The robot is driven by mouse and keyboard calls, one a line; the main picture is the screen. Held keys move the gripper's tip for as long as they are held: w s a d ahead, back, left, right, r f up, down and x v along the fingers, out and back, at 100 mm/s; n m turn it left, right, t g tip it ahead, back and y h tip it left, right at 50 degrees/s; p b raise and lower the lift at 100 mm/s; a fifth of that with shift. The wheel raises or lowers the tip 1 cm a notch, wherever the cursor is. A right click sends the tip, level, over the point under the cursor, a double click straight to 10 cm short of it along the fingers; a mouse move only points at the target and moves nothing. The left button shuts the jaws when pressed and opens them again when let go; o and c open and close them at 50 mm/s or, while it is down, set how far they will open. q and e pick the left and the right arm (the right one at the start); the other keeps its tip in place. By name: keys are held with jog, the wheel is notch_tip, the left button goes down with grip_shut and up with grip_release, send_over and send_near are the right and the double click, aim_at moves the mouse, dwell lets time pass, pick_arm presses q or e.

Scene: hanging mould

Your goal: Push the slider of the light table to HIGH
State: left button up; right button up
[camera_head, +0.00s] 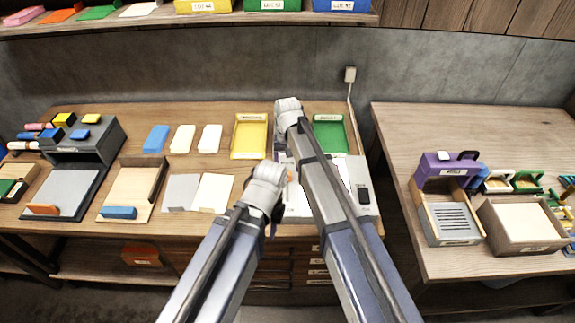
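The light table (360,174) is a grey box with a bright white panel, at the right end of the middle bench. My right arm crosses in front of it and hides much of its panel. A small black part (364,195), perhaps the slider, sits on the grey strip at its right side; its marks are too small to read. My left gripper (272,218) is at the left side of the light table, apart from the black part. Its fingers are small and dark, so their opening is unclear. My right arm reaches over the table; its gripper fingers do not show.
A yellow tray (249,136) and a green tray (330,132) stand behind the light table. A cable (351,110) runs from it to the wall socket. Cards and paper sheets (212,192) lie to the left. A second bench (400,130) stands to the right, past a gap.

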aim_at(288, 174)
notch_tip(288, 174, up, 5)
jog(key=p, duration=0.4)
jog(key=shift+f, duration=0.1)
jog(key=shift+s, duration=0.2)
jog(key=s+d+n, duration=0.2)
jog(key=s+d, duration=0.1)
jog(key=s, duration=0.9)
jog(key=s+d+n+h, duration=0.1)
jog(key=s+d, duration=0.2)
jog(key=s, duration=0.9)
jog(key=shift+n, duration=0.4)
